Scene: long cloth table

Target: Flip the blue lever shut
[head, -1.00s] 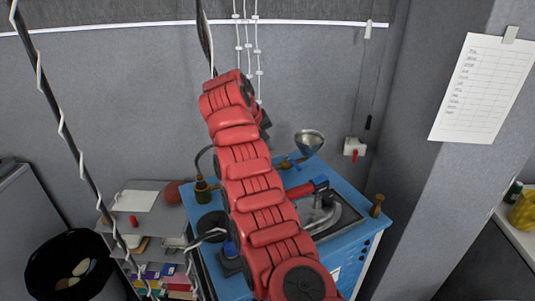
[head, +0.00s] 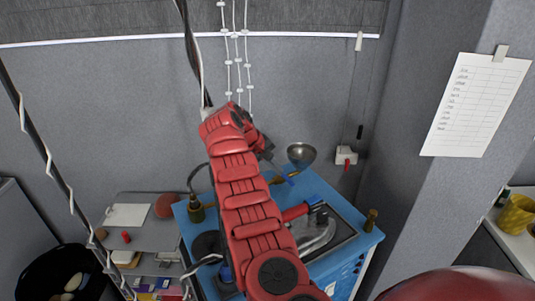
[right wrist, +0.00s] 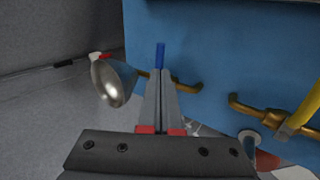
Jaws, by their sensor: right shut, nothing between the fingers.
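The blue lever (head: 289,177) is on a brass tap at the back of the blue bench, below the silver bowl. In the right wrist view the blue lever (right wrist: 160,55) stands straight up in the picture, just beyond my fingertips, across the line of the brass pipe (right wrist: 187,87). My right gripper (right wrist: 158,76) is shut and empty, its tips overlapping the lever's lower end in that view; I cannot tell whether they touch. In the head view my right gripper (head: 272,160) is small and partly hidden by my red arm. My left gripper is out of view.
The silver bowl (head: 301,155) is close beside the lever, and shows left of my fingers in the right wrist view (right wrist: 112,82). Another brass tap with a yellow handle (right wrist: 303,108) is at right there. A sink (head: 318,236) and brass post (head: 370,220) are on the bench.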

